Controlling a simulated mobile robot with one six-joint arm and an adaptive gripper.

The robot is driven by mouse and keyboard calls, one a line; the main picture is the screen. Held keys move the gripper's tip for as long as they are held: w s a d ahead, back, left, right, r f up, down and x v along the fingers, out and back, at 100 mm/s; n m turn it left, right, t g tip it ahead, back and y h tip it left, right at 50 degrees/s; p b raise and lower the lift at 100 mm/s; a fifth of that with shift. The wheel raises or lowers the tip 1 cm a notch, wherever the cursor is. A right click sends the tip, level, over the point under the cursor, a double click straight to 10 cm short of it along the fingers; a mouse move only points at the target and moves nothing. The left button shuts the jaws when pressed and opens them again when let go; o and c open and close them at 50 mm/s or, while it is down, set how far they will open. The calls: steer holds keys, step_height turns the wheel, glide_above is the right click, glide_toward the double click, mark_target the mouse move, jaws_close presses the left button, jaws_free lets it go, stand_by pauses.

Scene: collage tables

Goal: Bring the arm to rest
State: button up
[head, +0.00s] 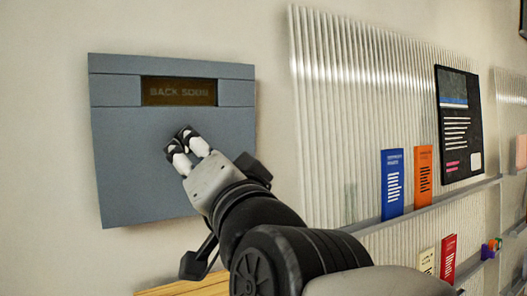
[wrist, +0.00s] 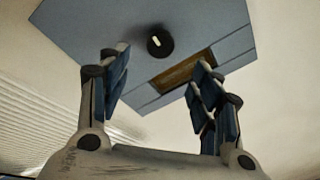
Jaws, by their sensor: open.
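My arm reaches up toward a blue-grey wall panel (head: 135,170) with a dark display (head: 179,91) reading "BACK SOON". My gripper (head: 186,143) is in front of the panel's middle. In the wrist view my gripper (wrist: 162,68) is open, its two fingers spread wide with nothing between them. Beyond the fingertips, a round black knob (wrist: 160,42) with a white mark sits on the panel, apart from the fingers. In the head view the gripper covers the knob's place.
To the right, a ribbed wall board (head: 330,120) carries a black poster (head: 460,125) and a shelf (head: 440,200) with a blue leaflet (head: 392,183) and an orange leaflet (head: 423,177). A wooden edge (head: 190,287) shows below the panel. Bare wall (head: 45,150) lies left.

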steer(key=shift+v, duration=0.75)
steer(key=shift+f, duration=0.1)
steer(key=s+d+f+n+g+h+b, duration=0.1)
steer(key=d+f+g+h+b, duration=0.3)
steer(key=f, duration=0.7)
steer(key=s+d+f+n+b, duration=0.1)
steer(key=d+f+b, duration=0.1)
steer(key=d+f, duration=0.6)
steer(key=s+d+f+g+h+b, duration=0.2)
steer(key=f+b, duration=0.1)
steer(key=f, duration=1)
steer(key=s+d+f+g+h+b, duration=0.1)
steer(key=s+d+f+g, duration=0.1)
steer(key=f, duration=0.4)
steer(key=s+d+f+g+h+b, duration=0.1)
steer(key=s+d+f+g+b, duration=0.1)
steer(key=s+d+f, duration=0.3)
steer(key=s+d+f+n+g+h+b, duration=0.1)
steer(key=s+d+f+g+h+b, duration=0.1)
steer(key=s+d+f, duration=0.2)
step_height(320, 180, down, 4)
steer(key=shift+s+f, duration=0.25)
steer(key=shift+s, duration=0.75)
